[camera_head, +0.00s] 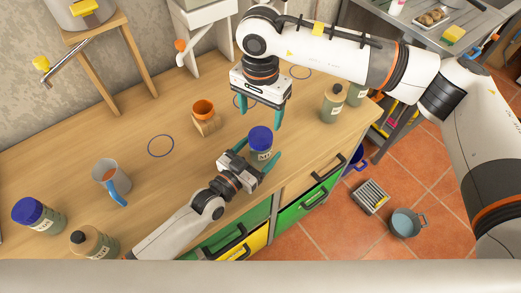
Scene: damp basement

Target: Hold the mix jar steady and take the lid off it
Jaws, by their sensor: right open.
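A jar with a blue lid (260,139) stands upright near the front edge of the wooden bench (130,143). The lid is on it; its label is too small to read. My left gripper (258,154) reaches in low from the front, with one teal finger on each side of the jar's body, and appears shut on it. My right gripper (262,108) is open and empty, above the bench and just behind the jar's lid, fingers pointing down. A second blue-lidded jar (38,215) stands at the far left.
An orange cup on a wooden stand (205,116) is left of my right gripper. Another bottle (333,104) stands at right.

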